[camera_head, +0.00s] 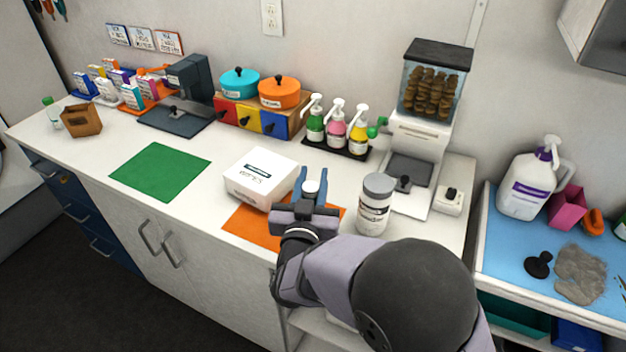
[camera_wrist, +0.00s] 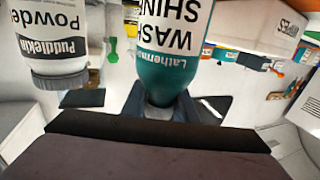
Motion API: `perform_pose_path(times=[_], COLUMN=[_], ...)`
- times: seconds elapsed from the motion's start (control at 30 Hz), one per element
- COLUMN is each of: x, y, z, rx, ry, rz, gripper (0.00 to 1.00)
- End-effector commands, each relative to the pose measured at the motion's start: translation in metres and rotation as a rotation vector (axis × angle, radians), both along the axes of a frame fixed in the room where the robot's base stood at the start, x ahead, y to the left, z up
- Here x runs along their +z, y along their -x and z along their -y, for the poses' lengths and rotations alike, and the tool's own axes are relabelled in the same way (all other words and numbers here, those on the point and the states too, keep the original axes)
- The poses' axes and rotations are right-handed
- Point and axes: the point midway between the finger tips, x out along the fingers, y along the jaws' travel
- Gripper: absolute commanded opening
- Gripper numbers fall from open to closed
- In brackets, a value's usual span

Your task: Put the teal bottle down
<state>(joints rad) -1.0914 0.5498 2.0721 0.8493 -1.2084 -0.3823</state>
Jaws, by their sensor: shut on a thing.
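My gripper (camera_head: 311,192) is shut on the teal bottle, over the orange mat (camera_head: 248,222) at the counter's front. In the head view only the bottle's pale cap (camera_head: 312,186) shows between the blue fingers; the rest is hidden behind the gripper. In the wrist view the teal bottle (camera_wrist: 165,72) fills the middle, its white label upside down in the picture, with the fingers on either side. I cannot tell whether its base touches the mat.
A white wipes box (camera_head: 262,178) stands just left of my gripper, and a grey-lidded powder jar (camera_head: 375,205) just right. Behind are a pump-bottle tray (camera_head: 334,147) and a treat dispenser (camera_head: 430,120). A green mat (camera_head: 160,171) lies bare farther left.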

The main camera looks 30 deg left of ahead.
Motion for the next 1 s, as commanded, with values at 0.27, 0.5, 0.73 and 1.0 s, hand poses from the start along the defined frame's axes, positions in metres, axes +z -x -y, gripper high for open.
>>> perform_pose_path(times=[0.27,0.5,0.73,1.0], x=[-0.0045,-0.0095,-0.0084,-0.0032], y=[0.0,0.0,0.0,0.0], z=[-0.0002,0.0,0.0,0.0], rx=[0.0,0.0,0.0,0.0], ry=[-0.004,-0.002,-0.002,-0.002], rz=[0.003,0.0,0.0,0.0], gripper=[0.0,0.28,0.45,0.45])
